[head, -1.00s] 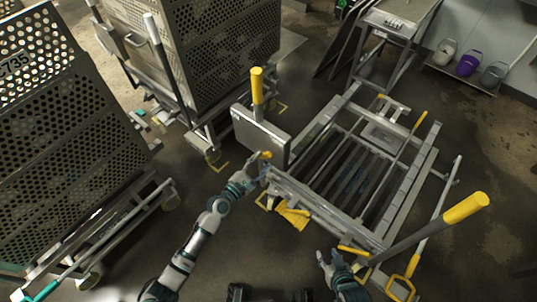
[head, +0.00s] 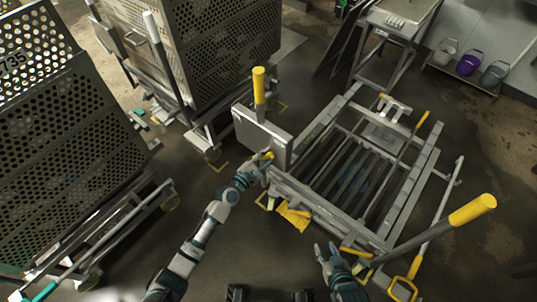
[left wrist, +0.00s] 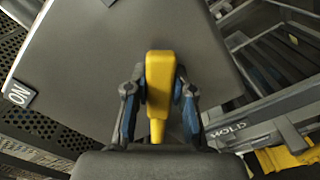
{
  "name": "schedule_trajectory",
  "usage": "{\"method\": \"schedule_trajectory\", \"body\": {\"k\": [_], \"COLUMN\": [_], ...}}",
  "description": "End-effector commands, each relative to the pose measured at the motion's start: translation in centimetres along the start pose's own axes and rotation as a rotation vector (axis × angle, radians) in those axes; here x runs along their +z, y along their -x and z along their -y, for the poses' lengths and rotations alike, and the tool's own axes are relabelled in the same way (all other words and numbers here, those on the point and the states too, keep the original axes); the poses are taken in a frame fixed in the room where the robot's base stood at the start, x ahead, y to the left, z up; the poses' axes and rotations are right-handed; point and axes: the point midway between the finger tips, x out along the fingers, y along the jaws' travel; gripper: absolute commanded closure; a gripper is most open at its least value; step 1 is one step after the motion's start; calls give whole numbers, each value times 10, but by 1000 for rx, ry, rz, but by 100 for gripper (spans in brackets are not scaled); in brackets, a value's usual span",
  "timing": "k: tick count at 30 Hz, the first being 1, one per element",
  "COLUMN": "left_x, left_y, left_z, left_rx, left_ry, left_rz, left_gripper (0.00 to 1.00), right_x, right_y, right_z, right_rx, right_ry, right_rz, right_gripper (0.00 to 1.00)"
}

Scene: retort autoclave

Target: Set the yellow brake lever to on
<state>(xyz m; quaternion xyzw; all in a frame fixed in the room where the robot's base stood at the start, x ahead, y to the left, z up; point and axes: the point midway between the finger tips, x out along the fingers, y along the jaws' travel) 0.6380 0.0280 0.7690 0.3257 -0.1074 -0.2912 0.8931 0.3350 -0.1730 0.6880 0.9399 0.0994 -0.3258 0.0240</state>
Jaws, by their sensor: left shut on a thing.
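The yellow brake lever (left wrist: 158,85) stands between the two fingers of my left gripper (left wrist: 158,105) in the left wrist view. The fingers are shut on it, and its wide end reaches past the fingertips. In the head view, my left gripper (head: 257,168) is at the near left corner of the metal frame, with the small yellow lever (head: 267,156) at its tips. An upside-down ON label (left wrist: 18,92) is left of the lever on the grey plate, and a HOLD label (left wrist: 232,131) is to its right. My right gripper (head: 326,253) is open and empty near the frame's front edge.
The metal frame with rollers (head: 350,175) fills the middle right. A grey box (head: 262,137) with a tall yellow-handled lever (head: 259,86) stands behind my left gripper. A yellow-gripped bar (head: 472,209) rises at right. Perforated carts (head: 65,150) stand at left.

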Motion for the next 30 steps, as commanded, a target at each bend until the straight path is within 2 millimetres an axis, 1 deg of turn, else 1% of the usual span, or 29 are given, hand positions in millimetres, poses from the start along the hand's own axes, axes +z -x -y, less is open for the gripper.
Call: {"method": "schedule_trajectory", "body": {"k": [2, 4, 8, 12, 20, 21, 23, 24, 30], "left_x": [-4, -5, -6, -9, -10, -10, -10, -10, -7], "left_y": [2, 2, 1, 1, 1, 1, 1, 1, 1], "left_z": [2, -2, -14, -19, -16, -16, -16, -16, -19], "left_rx": [-6, -4, -1, -2, -7, -8, -8, -7, -3], "left_ry": [4, 39, 166, 242, 252, 253, 252, 251, 248], "left_rz": [-7, -10, -13, -15, -15, -15, -14, -13, -10], "left_gripper": [100, 100, 100, 100, 100, 70, 55, 50, 50], "right_x": [0, 1, 19, 33, 36, 36, 35, 35, 35], "right_y": [0, 2, 12, 17, 16, 16, 16, 16, 16], "right_z": [0, 0, -3, -5, -5, -5, -5, -6, -6], "right_rx": [0, 0, 8, 13, 13, 13, 13, 13, 13], "right_ry": [0, -1, 0, -1, -2, -2, -2, -2, -1], "right_rz": [0, 16, 128, 201, 209, 209, 209, 209, 208], "right_gripper": [60, 60, 60, 60, 60, 60, 60, 60, 60]}}
